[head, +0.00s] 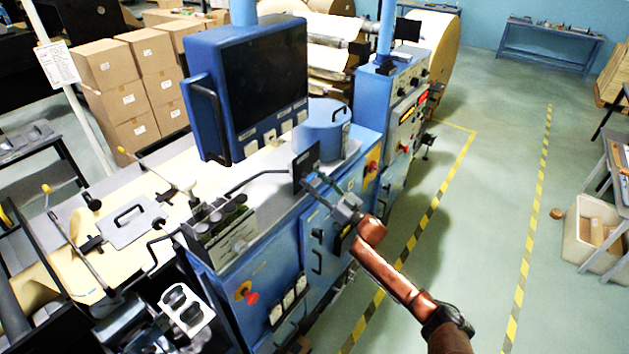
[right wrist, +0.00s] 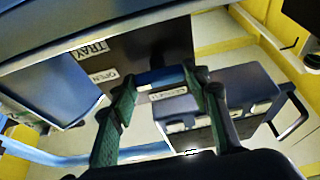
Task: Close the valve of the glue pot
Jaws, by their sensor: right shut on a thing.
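The glue pot (head: 322,130) is a blue cylinder with a lid handle, standing on the blue machine. A dark plate (head: 304,163) stands in front of it. In the right wrist view the dark plate (right wrist: 150,50) carries the labels TRAY, OPEN and CLOSED. My right gripper (head: 316,184) is at this plate. In the right wrist view its green-padded fingers (right wrist: 165,82) are shut on the blue valve lever (right wrist: 160,76), which lies close to the CLOSED label (right wrist: 168,93). The fingers partly hide the lever. My left gripper is not seen.
A large dark screen (head: 265,75) on a blue housing stands left of the pot. A bent grey rod (head: 255,180) runs to the plate. Cardboard boxes (head: 125,100) are stacked behind.

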